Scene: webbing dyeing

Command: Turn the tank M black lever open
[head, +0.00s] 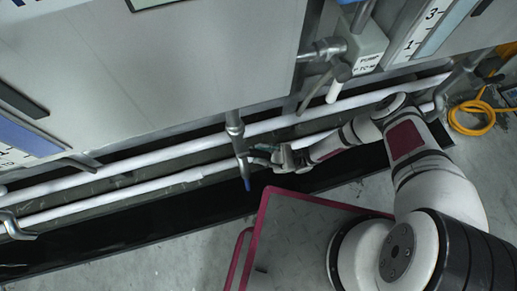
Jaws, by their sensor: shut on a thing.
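A grey drain pipe with a valve (235,128) comes down from the underside of the large grey tank (160,60) in the head view. Its lower end slants down to a dark blue tip (248,184). My gripper (263,154) reaches in from the right at the valve, just above the white pipes' lower edge, and its fingers are closed there. The black lever is too small and too covered by the fingers to make out clearly, and its angle cannot be told.
Two long white pipes (110,186) run behind the valve above a dark trough (110,232). A grey pump box (362,50) with a white-ended handle (338,82) is at upper right. A yellow hose (470,128) lies on the floor at far right.

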